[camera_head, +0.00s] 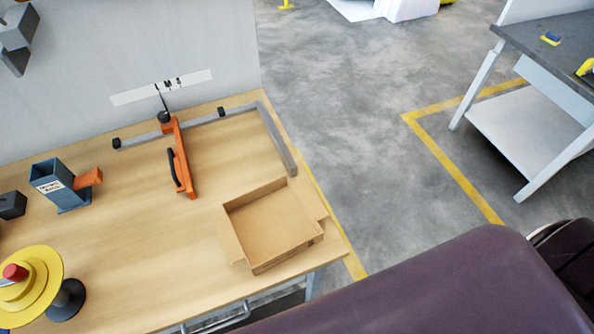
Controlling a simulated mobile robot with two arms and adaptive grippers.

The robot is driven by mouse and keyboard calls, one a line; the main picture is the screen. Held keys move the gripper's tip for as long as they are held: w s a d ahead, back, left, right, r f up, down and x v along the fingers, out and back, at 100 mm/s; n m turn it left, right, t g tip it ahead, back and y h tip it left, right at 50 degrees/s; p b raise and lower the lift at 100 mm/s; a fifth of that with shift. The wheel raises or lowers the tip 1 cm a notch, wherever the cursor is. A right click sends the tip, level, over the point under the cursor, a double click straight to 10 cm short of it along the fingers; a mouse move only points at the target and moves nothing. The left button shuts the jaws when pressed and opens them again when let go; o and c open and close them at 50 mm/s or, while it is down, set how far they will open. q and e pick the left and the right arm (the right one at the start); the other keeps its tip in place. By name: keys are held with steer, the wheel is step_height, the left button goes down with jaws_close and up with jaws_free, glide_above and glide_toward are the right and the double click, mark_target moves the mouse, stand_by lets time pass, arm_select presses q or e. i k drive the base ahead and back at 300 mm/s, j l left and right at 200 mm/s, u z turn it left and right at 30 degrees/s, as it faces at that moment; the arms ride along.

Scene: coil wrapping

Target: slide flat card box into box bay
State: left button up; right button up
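An open brown card box (272,228) sits on the wooden table near its right front corner. Its walls stand up and flaps spread out to its left and right. It is not a folded flat card. I cannot tell which thing is the box bay. Grey rails (277,140) form a corner behind the box, along the table's back and right side, and the box is in front of them. Neither of my grippers shows in the head view.
An orange tool with a black handle (182,160) lies across the rail. A dark grey holder (60,185) and a yellow disc with a red knob (30,285) stand at left. A wall with a lettered strip (160,87) closes the back. The table middle (140,225) is clear.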

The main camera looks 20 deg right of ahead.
mark_target(266, 225)
steer(key=z, duration=0.45)
steer(key=k+j+z, duration=0.7)
